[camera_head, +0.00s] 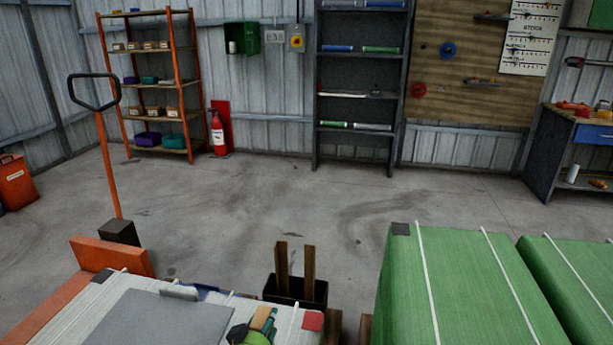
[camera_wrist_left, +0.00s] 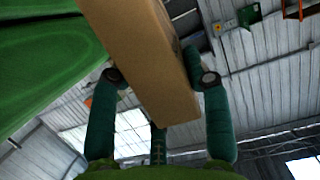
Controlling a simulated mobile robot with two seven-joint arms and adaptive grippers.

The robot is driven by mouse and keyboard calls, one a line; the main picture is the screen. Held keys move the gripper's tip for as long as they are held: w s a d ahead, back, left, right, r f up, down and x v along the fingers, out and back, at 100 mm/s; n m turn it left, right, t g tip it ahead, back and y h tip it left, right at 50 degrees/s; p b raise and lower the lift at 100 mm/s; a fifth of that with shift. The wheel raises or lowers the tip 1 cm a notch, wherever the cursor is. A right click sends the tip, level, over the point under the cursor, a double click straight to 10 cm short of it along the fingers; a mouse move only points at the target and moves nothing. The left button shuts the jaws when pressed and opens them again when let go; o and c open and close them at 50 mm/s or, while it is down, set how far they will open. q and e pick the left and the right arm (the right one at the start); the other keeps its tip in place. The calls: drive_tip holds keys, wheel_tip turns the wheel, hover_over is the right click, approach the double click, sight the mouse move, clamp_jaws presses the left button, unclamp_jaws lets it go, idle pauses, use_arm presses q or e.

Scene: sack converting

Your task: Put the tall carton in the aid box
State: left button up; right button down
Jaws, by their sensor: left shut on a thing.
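A tan, long box-shaped carton (camera_wrist_left: 148,55) fills the upper middle of the left wrist view. My right gripper is not in view.
A white sack stack (camera_head: 75,314) with a grey sheet (camera_head: 165,318) lies at the front. Green stacks (camera_head: 460,280) stand at the right. A black bin (camera_head: 294,292) with two brown uprights is between them. Shelves and a fire extinguisher (camera_head: 218,134) line the wall. The floor between is clear.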

use_arm(q)
drive_tip(key=s+a+r+n+y+p, duration=0.2)
drive_tip(key=s+a+r+n+y, duration=0.1)
drive_tip(key=s+r, duration=0.6)
drive_tip(key=s+a+r+n+g+y+p, duration=0.1)
drive_tip(key=s+a+r+n+y, duration=0.3)
drive_tip(key=s+r, duration=0.6)
wheel_tip(320, 180, up, 3)
drive_tip(key=y+p, duration=0.1)
drive_tip(key=y, duration=0.1)
drive_tip(key=shift+a+n+g+y+p, duration=0.3)
drive_tip(key=shift+n+p, duration=0.05)
drive_tip(key=shift+n, duration=0.05)
drive_tip(key=shift+s, duration=0.1)
